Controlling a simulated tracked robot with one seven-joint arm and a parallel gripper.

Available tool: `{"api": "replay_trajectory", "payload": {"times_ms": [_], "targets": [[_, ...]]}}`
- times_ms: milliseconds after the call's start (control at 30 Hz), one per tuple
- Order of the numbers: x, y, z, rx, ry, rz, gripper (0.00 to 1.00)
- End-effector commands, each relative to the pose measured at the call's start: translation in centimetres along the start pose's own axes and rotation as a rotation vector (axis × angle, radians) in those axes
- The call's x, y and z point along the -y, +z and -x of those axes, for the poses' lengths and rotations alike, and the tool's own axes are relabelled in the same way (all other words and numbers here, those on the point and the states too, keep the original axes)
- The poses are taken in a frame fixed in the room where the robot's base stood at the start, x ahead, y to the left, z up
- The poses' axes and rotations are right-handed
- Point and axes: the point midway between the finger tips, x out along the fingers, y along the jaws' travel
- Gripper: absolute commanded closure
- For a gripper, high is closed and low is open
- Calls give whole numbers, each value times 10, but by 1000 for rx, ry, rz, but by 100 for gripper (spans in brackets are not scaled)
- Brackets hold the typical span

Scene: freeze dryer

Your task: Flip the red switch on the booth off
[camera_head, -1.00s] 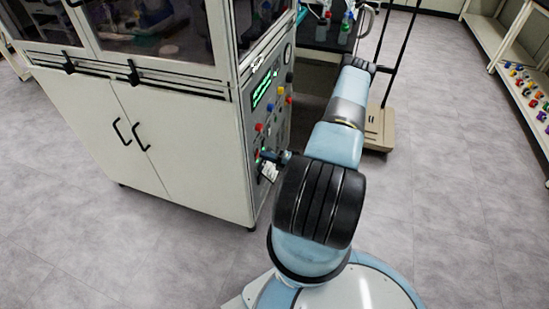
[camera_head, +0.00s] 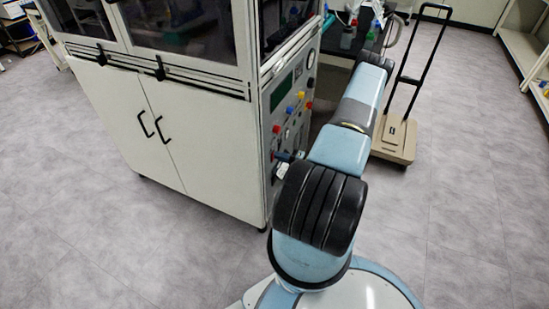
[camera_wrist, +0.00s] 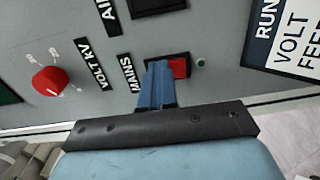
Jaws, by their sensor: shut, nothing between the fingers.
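The booth (camera_head: 205,150) is a white cabinet with a grey control panel (camera_head: 296,112) on its right side. In the wrist view, the red switch (camera_wrist: 180,67) sits in a dark frame beside the MAINS label (camera_wrist: 125,73). My gripper (camera_wrist: 160,68) is shut and empty. Its blue fingertips are at the switch and cover the left part of its frame; I cannot tell whether they press on it. In the head view, my gripper (camera_head: 286,156) reaches the lower panel, and my arm hides the switch. The panel display (camera_head: 281,91) is dark.
A red knob (camera_wrist: 48,80) stands out left of the fingers, near the VOLT KV label. A white-and-dark sign (camera_wrist: 285,40) is at the right. A hand truck (camera_head: 395,135) stands behind my arm.

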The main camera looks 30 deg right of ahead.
Motion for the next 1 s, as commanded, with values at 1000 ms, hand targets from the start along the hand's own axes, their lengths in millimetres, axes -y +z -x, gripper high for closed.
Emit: {"api": "replay_trajectory", "payload": {"times_ms": [1000], "targets": [[-8, 4, 102, -14, 4, 3, 100]]}}
